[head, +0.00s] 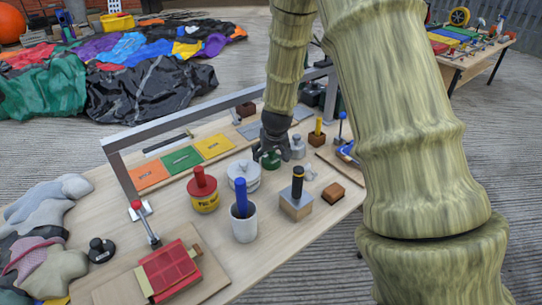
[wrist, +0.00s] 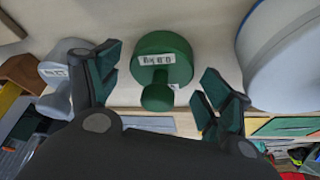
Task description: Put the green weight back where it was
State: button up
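The green weight (wrist: 165,62), a squat cylinder with a knob and a white label, lies between the fingertips of my gripper (wrist: 160,88) in the wrist view. Gaps show on both sides of it, so the fingers are open and do not grip it. In the head view the green weight (head: 271,160) is on the wooden table (head: 281,241), partly hidden by my gripper (head: 270,150), which is low over it. A grey weight (head: 298,147) stands just right of it. Which spot the weight came from does not show.
A white lidded pot (head: 243,177) stands close to the left of my gripper. A grey metal frame (head: 178,122) spans orange, green and yellow panels behind. A red-lidded tin (head: 204,196) stands left.

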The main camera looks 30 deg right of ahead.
jog(key=shift+r, duration=0.1)
jog(key=v, duration=1.2)
jog(key=shift+a, duration=0.1)
